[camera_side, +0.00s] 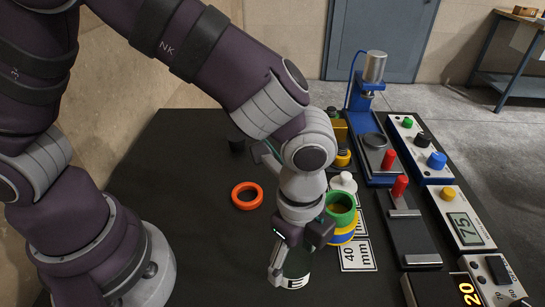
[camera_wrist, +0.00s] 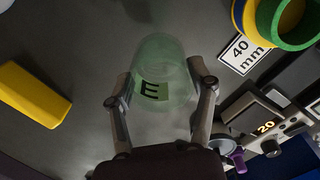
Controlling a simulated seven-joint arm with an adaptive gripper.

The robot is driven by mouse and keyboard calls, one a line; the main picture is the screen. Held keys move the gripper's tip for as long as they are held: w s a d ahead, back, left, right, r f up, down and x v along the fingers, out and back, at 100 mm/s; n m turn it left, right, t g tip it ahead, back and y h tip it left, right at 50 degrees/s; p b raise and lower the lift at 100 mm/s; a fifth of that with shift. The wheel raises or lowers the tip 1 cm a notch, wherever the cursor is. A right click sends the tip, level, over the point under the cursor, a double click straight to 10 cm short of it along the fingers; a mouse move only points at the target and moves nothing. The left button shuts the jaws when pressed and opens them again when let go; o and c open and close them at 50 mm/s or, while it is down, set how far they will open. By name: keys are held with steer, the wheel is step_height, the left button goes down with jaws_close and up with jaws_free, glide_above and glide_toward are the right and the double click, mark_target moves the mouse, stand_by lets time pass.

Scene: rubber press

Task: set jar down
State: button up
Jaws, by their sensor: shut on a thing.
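The jar (camera_wrist: 162,65) is a greenish, see-through vessel with a dark letter E on a label. In the wrist view it sits between the two fingers of my gripper (camera_wrist: 160,92), which is shut on it. In the side view the jar (camera_side: 297,265) shows under my gripper (camera_side: 290,262) near the front of the black table, its upper part partly hidden by the fingers. It looks upright. I cannot tell whether its base touches the table.
Stacked green and yellow rings (camera_side: 341,212) and a "40 mm" card (camera_side: 357,256) are close right of my gripper. An orange ring (camera_side: 247,195) lies to the left. A blue press (camera_side: 368,110) and control boxes (camera_side: 462,222) line the right. The table's left front is clear.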

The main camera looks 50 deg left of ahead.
step_height(320, 180, up, 5)
steer(key=shift+d+r, duration=0.15)
steer(key=shift+r, duration=0.05)
steer(key=shift+w+d+r+n, duration=0.15)
steer(key=shift+d+n, duration=0.15)
steer(key=shift+n, duration=0.6)
steer(key=shift+w+d+f+n, duration=0.25)
steer(key=shift+d+f+n, duration=1)
steer(key=shift+n, duration=1.2)
steer(key=shift+w+d+f+n, duration=0.25)
steer(key=shift+d+f+n, duration=0.45)
steer(key=shift+f+n, duration=1.4)
steer(key=shift+w+d+f+n, duration=0.25)
steer(key=shift+d+f+n, duration=0.75)
steer(key=shift+n, duration=1.85)
steer(key=shift+f, duration=0.55)
steer(key=o, duration=1.3)
